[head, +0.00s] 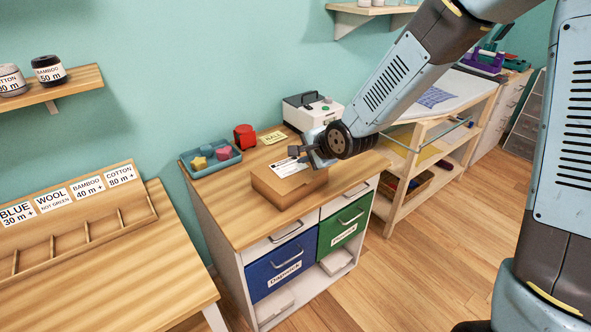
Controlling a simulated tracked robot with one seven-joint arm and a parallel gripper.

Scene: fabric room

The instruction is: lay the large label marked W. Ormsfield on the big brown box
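The big brown box (280,190) stands shut on the wooden top of the drawer cabinet. A white label (291,168) with dark print shows at the box's top and appears to lie flat on it. Its print is too small to read, and its right part is close to or behind my gripper. My gripper (301,157) is just above the far right part of the box top, its fingers pointing left. Whether its fingers touch the label or are closed on it cannot be made out.
A blue-grey tray (211,160) with coloured pieces, a red object (245,137), a yellow label (274,138) and a white machine (312,110) stand behind the box. The cabinet has a blue drawer (281,265) and a green drawer (342,227). A sorting rack (85,225) is at left.

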